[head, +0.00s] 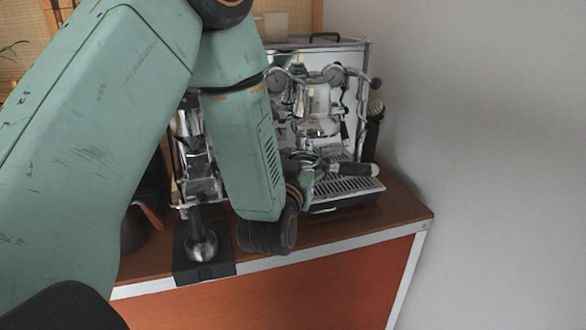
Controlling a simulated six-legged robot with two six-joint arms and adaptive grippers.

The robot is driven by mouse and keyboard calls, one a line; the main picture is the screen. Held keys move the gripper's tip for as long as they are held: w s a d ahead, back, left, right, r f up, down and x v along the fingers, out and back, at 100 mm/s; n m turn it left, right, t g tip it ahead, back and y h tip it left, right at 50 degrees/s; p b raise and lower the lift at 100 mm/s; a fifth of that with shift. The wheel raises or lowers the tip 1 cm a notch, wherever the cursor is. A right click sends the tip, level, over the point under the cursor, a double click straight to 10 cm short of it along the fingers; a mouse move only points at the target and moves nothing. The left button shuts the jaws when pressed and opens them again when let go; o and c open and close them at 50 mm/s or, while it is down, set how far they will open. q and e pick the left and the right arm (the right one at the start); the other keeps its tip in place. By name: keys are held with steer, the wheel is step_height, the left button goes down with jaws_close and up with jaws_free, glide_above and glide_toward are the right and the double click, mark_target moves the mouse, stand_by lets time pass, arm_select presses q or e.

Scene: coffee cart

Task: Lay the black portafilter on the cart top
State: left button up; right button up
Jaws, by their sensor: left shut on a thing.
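The black portafilter (350,168) shows its dark handle pointing right, in front of the espresso machine and above its drip tray. My left gripper (304,184) is shut on it near the metal head end; the arm's wrist hides part of the grip. I cannot tell whether the portafilter touches the drip tray. The brown wooden cart top (345,228) runs in front of the machine, with a pale front edge. My right gripper is not in view.
The espresso machine (345,85) stands at the back of the cart. A metal tamper (201,247) stands on a black mat (190,272) at the front left. A dark vessel (133,232) is partly hidden by my arm. Bare cart top lies at the front right.

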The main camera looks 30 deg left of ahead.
arm_select(q)
steer(key=w+a+f, duration=0.1)
steer(key=w+a+f+b, duration=0.1)
steer(key=w+a, duration=0.1)
steer(key=w+a+f+b, duration=0.1)
steer(key=a, duration=0.1)
steer(key=shift+w+a, duration=0.2)
steer(key=shift+w, duration=0.15)
steer(key=shift+s+a+f+b, duration=0.1)
steer(key=shift+f+b, duration=0.5)
steer(key=shift+f, duration=0.05)
steer(key=shift+a+f+b, duration=0.1)
steer(key=shift+f+b, duration=0.7)
steer(key=shift+f, duration=0.1)
steer(key=shift+w+f, duration=0.2)
steer(key=shift+w, duration=0.1)
steer(key=shift+w+a, duration=0.1)
steer(key=shift+a, duration=0.05)
steer(key=shift+s+f, duration=0.15)
steer(key=shift+s, duration=0.05)
